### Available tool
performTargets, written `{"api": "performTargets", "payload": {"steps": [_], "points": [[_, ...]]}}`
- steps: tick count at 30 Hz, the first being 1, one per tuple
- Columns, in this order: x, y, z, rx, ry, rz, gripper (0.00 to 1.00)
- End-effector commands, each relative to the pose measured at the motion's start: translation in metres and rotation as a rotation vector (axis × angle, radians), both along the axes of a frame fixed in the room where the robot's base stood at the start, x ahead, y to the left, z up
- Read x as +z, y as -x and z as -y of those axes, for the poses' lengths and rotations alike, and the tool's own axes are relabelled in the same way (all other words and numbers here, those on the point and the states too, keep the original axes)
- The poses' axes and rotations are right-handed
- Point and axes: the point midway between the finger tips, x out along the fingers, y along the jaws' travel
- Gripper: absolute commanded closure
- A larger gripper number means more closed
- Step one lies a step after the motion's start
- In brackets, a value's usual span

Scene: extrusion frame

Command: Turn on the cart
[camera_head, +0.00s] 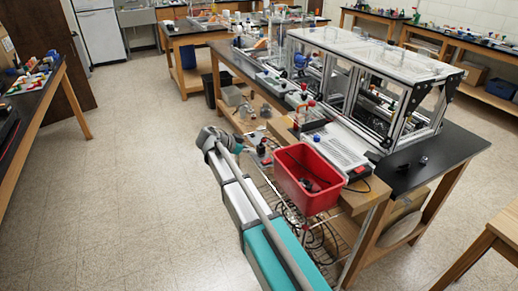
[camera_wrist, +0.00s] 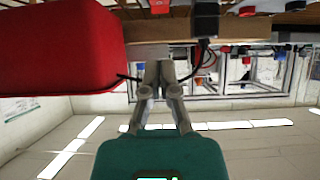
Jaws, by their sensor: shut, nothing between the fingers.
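I cannot single out a cart or its power switch with certainty. A grey-white box (camera_head: 338,147) with a red part at its front corner sits on the wooden bench top beside the extrusion frame (camera_head: 365,85). A small dark unit with a red part (camera_head: 265,156) sits left of the red bin. In the wrist view, which appears upside down, a black box with cables (camera_wrist: 206,20) is at the wooden edge (camera_wrist: 160,30). My gripper (camera_wrist: 158,68) is shut and empty, its tips near that edge and beside the bin. In the head view I cannot make out its fingers.
The red bin (camera_head: 307,183) holds dark items and hangs over the bench's front edge; it fills the upper left of the wrist view (camera_wrist: 60,50). A wire shelf with cables (camera_head: 322,240) is below. The floor (camera_head: 130,160) at left is clear.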

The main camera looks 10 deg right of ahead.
Motion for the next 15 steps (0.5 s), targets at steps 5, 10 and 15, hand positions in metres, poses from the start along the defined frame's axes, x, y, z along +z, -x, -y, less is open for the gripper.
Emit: {"api": "performTargets", "payload": {"steps": [5,10,15], "points": [[0.016,0.006,-0.023,0.001,0.000,0.001,1.00],[0.022,0.010,-0.035,-0.001,0.000,-0.001,1.00],[0.023,0.011,-0.039,-0.003,0.000,-0.001,1.00]]}}
